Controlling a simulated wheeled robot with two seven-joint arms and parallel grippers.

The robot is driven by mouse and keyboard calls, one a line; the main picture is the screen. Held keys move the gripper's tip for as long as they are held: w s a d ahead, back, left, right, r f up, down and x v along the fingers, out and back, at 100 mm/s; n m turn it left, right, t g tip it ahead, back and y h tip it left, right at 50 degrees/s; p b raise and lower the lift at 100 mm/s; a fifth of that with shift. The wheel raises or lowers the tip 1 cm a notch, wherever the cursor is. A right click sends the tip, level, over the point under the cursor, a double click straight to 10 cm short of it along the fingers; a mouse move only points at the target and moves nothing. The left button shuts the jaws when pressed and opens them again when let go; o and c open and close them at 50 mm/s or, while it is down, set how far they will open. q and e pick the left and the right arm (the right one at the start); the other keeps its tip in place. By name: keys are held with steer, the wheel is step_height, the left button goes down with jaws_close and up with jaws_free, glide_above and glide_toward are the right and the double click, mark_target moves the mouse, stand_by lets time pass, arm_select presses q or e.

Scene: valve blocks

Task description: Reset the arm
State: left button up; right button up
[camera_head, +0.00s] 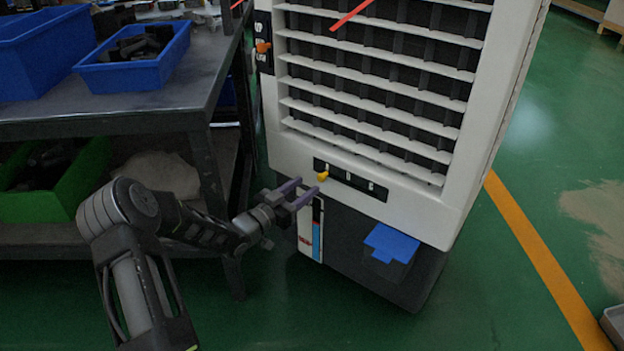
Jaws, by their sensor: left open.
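My left arm comes in from the lower left. Its gripper (303,193) is open, with purple-grey fingers in front of the lower front of a white cabinet unit (460,190). The fingertips are close to a small yellow knob (322,176) on a dark strip of the unit; I cannot tell whether they touch it. Nothing shows between the fingers. My right gripper is not in view.
A dark metal shelf (140,122) with blue bins (140,72) stands at left, with a green bin (70,200) below. An orange knob (263,47) is on the unit's upper left.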

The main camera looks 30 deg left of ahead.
arm_select(q)
steer(key=shift+v, duration=1.2)
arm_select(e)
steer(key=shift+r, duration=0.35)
